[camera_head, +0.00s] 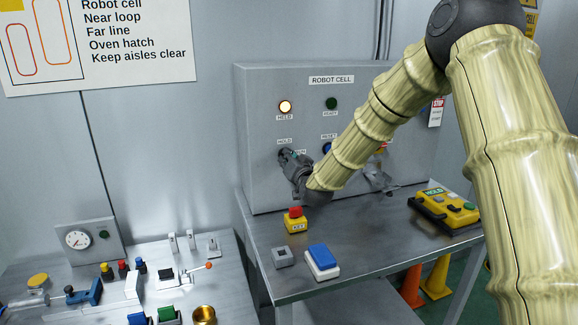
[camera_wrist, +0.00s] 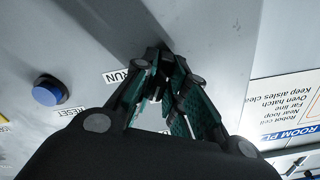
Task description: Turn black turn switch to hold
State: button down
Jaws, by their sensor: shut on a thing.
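The black turn switch (camera_wrist: 158,54) is on the front of the grey robot cell box (camera_head: 262,100), beside the RUN label (camera_wrist: 116,76). The HOLD label (camera_head: 284,141) is just above it in the head view. My gripper (camera_head: 286,156) reaches the panel from the right, its fingertips closed around the switch. In the wrist view my gripper (camera_wrist: 160,62) has both fingers converging on the switch knob. The fingers hide most of the knob, so I cannot tell which way it points. The HELD lamp (camera_head: 285,106) glows warm yellow; the READY lamp (camera_head: 331,104) is dark green.
A blue RESET button (camera_wrist: 47,91) is close by on the panel. A yellow box with a red button (camera_head: 295,221), a blue-topped box (camera_head: 322,262) and a yellow pendant (camera_head: 444,210) sit on the table (camera_head: 375,275). A lower bench at left holds several switches.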

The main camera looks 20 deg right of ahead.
jog(key=n+b, duration=0.3)
jog(key=n, duration=0.2)
jog(key=shift+n, duration=0.3)
dwell(0.4)
jog(key=c, duration=1.4)
grip_release()
jog(key=shift+c, duration=0.2)
jog(key=s, duration=1.2)
jog(key=shift+d, duration=0.3)
